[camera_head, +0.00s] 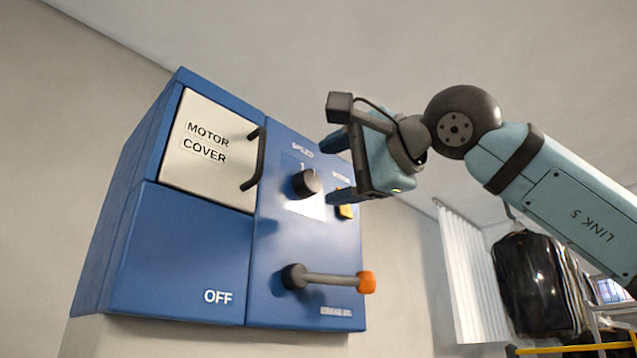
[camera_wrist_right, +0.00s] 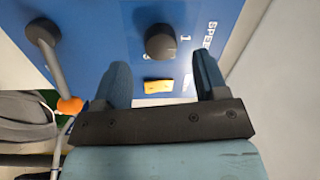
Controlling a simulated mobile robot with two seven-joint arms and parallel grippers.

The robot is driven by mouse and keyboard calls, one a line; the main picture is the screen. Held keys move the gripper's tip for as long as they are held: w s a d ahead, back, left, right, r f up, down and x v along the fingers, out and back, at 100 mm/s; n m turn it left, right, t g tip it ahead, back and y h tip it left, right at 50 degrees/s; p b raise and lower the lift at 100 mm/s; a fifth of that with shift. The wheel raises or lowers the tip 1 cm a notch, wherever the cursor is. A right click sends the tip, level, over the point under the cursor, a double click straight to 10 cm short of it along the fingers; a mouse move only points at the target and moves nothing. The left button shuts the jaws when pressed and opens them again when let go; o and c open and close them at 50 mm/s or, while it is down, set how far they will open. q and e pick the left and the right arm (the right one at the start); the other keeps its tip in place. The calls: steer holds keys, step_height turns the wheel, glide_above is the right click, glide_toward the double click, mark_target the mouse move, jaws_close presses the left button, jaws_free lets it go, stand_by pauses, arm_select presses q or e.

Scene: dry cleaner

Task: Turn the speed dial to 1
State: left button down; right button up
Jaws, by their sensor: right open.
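The speed dial (camera_head: 306,183) is a round dark knob on a pale plate on the front of the blue control box. A "1" is printed just above it, and "SPEED" higher up. My right gripper (camera_head: 333,168) is open and empty, in front of the box and a little right of the dial. In the right wrist view, the dial (camera_wrist_right: 160,42) lies beyond the gap between the open fingers (camera_wrist_right: 161,72), apart from both. I cannot tell which way the dial points. My left gripper is not in view.
A yellow switch (camera_head: 345,211) sits right of the dial, near the lower finger. Below is a lever (camera_head: 325,279) with an orange end. A motor cover (camera_head: 208,150) with a dark handle (camera_head: 254,160) is at left. Black bagged garments (camera_head: 540,285) hang at right.

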steer(key=b+v, duration=0.1)
steer(key=v, duration=0.8)
steer(key=shift+s+d+b, duration=0.2)
steer(key=shift+s+b, duration=0.05)
steer(key=shift+b, duration=0.05)
steer(key=shift+f, duration=0.1)
